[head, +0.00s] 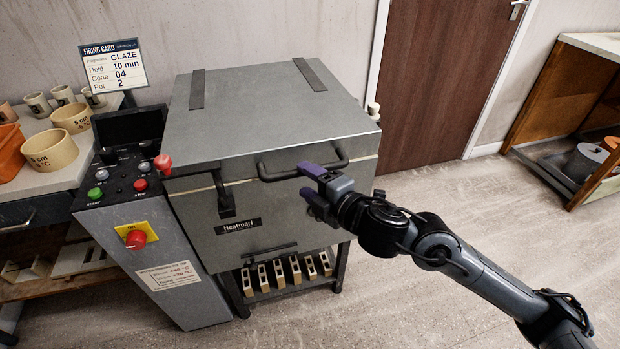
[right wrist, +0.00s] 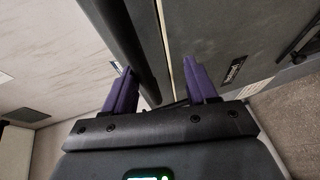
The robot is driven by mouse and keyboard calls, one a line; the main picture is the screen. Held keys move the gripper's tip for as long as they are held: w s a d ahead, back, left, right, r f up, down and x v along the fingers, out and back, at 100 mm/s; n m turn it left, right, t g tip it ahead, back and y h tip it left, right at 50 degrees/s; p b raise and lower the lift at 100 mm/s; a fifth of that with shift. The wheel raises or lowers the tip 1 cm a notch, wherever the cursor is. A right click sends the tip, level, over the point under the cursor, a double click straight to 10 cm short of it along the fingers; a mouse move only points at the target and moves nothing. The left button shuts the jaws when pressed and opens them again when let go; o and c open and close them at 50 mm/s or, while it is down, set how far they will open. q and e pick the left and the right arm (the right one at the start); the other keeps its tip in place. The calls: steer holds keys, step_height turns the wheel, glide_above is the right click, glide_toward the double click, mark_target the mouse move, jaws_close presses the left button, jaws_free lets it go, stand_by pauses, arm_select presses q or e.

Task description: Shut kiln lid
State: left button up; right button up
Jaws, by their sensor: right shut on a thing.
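The grey kiln lid (head: 265,105) lies down over the kiln body (head: 275,215), looking level, with a thin seam along the front; I cannot tell whether it is fully seated. A dark bar handle (head: 275,174) runs across the lid's front and shows as a dark bar in the right wrist view (right wrist: 128,45). A black latch (head: 224,197) hangs at the front left. My left gripper is out of view.
A control panel (head: 125,175) with red and green buttons stands left of the kiln. A table with pots (head: 52,152) is further left. A brown door (head: 430,85) is behind, and a wooden shelf (head: 575,95) is at the right. The floor right of the kiln is clear.

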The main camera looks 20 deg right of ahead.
steer(key=shift+f, duration=0.4)
steer(key=p+v, duration=0.3)
steer(key=v, duration=0.8)
steer(key=shift+r, duration=0.4)
steer(key=shift+w, duration=0.15)
